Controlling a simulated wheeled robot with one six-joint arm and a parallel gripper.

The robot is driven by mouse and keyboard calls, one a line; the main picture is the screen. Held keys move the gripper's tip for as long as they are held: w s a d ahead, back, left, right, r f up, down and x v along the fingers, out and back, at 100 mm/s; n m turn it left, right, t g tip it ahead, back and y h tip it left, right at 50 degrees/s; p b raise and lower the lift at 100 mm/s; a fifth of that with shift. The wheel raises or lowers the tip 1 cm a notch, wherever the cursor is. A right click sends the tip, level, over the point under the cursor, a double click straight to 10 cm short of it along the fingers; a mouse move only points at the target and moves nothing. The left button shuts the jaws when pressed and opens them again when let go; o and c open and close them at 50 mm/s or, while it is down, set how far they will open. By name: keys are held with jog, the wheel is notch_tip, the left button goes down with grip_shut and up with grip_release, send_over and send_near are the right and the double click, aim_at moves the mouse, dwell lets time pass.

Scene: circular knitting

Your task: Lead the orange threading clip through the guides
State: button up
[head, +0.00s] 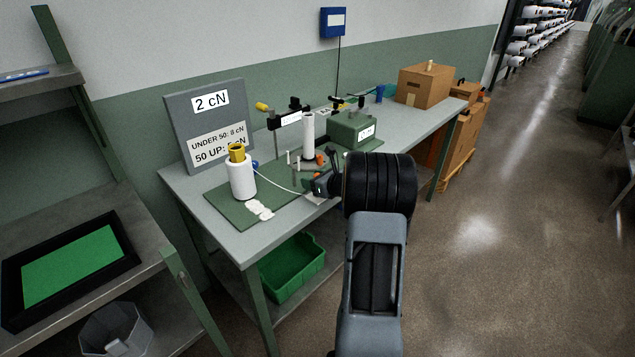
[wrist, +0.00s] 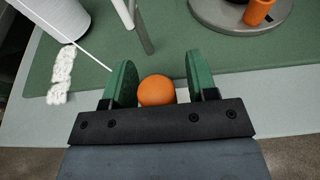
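The orange threading clip shows a round orange head (wrist: 157,91) between the green finger pads of my gripper (wrist: 160,80) in the wrist view. The pads are apart, with a gap at the right of the head; its lower part is hidden. In the head view my gripper (head: 318,188) is low over the front edge of the bench, and I cannot make out the clip there. A white thread (head: 283,187) runs from the white yarn cone (head: 241,180) to my gripper. Guide posts (head: 291,160) stand on the green mat (head: 226,209) beyond my gripper.
A tall white cylinder (head: 308,137) and a green box (head: 352,129) stand further back on the bench. An orange piece (wrist: 258,12) sits on a grey round base. White yarn (head: 260,210) lies by the cone. A grey sign board (head: 180,122) stands behind.

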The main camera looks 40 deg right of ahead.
jog(key=c, duration=0.9)
jog(key=shift+r, duration=0.1)
jog(key=shift+r, duration=0.45)
notch_tip(320, 180, up, 2)
jog(key=shift+r, duration=0.15)
jog(key=shift+s+d+r, duration=1.45)
jog(key=shift+s+r, duration=0.15)
jog(key=shift+s, duration=0.25)
jog(key=shift+s+d+r, duration=1.5)
jog(key=shift+s+r, duration=0.15)
jog(key=shift+s, duration=0.15)
jog(key=shift+s+d+r, duration=1.45)
jog(key=shift+s+r, duration=0.15)
jog(key=shift+s, duration=0.25)
